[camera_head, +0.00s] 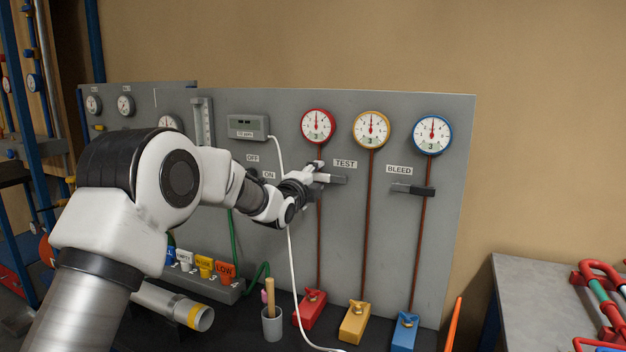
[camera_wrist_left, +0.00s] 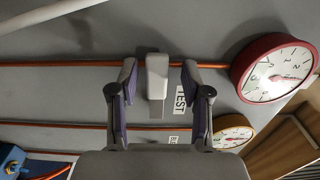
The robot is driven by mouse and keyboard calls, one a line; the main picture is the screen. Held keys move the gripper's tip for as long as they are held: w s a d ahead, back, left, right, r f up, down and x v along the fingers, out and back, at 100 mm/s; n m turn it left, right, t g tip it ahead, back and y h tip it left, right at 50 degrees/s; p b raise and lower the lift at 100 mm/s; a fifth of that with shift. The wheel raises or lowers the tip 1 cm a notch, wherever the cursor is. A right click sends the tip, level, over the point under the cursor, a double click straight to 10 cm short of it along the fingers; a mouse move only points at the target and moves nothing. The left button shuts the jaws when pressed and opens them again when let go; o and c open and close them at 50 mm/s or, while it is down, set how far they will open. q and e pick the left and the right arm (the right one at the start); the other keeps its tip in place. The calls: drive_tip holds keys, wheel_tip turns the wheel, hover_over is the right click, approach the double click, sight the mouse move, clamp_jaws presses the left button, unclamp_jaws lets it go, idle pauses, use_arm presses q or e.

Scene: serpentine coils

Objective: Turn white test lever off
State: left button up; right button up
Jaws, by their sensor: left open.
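The test lever (camera_head: 338,180) is a short handle on the grey panel, just below the TEST label (camera_head: 345,163). In the head view it looks dark grey and sticks out to the right, partly hidden by my gripper. In the left wrist view the pale, block-shaped lever (camera_wrist_left: 157,76) stands between my fingers. My left gripper (camera_head: 318,172) is at the lever; in the left wrist view the gripper (camera_wrist_left: 158,80) is open, with one finger on each side and a visible gap to each. My right gripper is not in view.
Red (camera_head: 318,126), yellow (camera_head: 371,130) and blue (camera_head: 432,134) gauges sit above vertical pipes. The bleed lever (camera_head: 413,190) is to the right. A white cable (camera_head: 291,250) hangs behind my wrist. A cup (camera_head: 272,324) with a wooden-handled tool stands below.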

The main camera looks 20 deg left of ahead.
use_arm(q)
drive_tip(key=s, duration=1.1)
drive_tip(key=shift+s+a, duration=0.3)
drive_tip(key=shift+s, duration=0.05)
drive_tip(key=shift+f, duration=0.1)
